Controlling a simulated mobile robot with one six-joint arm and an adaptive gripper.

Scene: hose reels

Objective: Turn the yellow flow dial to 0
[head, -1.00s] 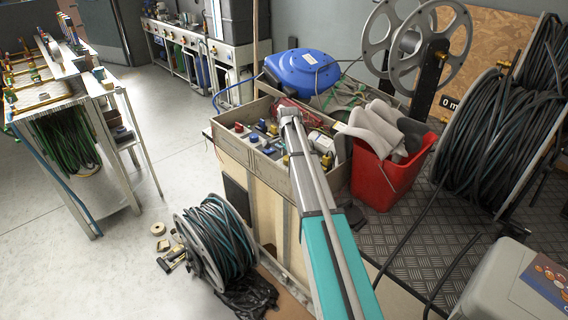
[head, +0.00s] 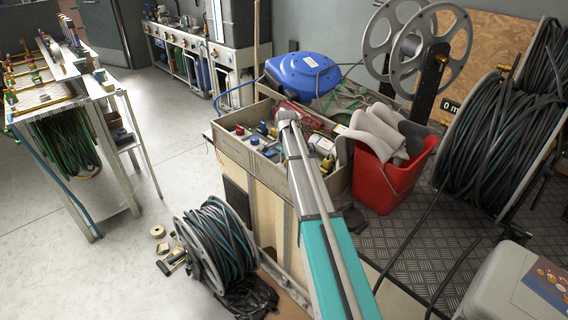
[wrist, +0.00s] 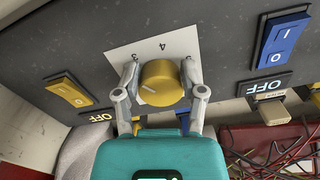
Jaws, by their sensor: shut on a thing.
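In the wrist view the yellow flow dial (wrist: 161,82) is a round knob on a dark grey panel, with a short pale pointer line near its left side. A white scale plate (wrist: 150,50) behind it shows the numbers 3 and 4; the rest of the scale is hidden. My gripper (wrist: 160,76) has one finger on each side of the dial and is shut on it. In the head view my arm reaches over the wooden crate (head: 300,185), and its end hides the dial and fingers.
A yellow rocker switch (wrist: 73,91) is left of the dial and a blue one (wrist: 282,39) right. Red cables (wrist: 275,150) lie at lower right. A red bucket (head: 385,185) stands right of the arm. A blue reel (head: 303,72) is behind the crate.

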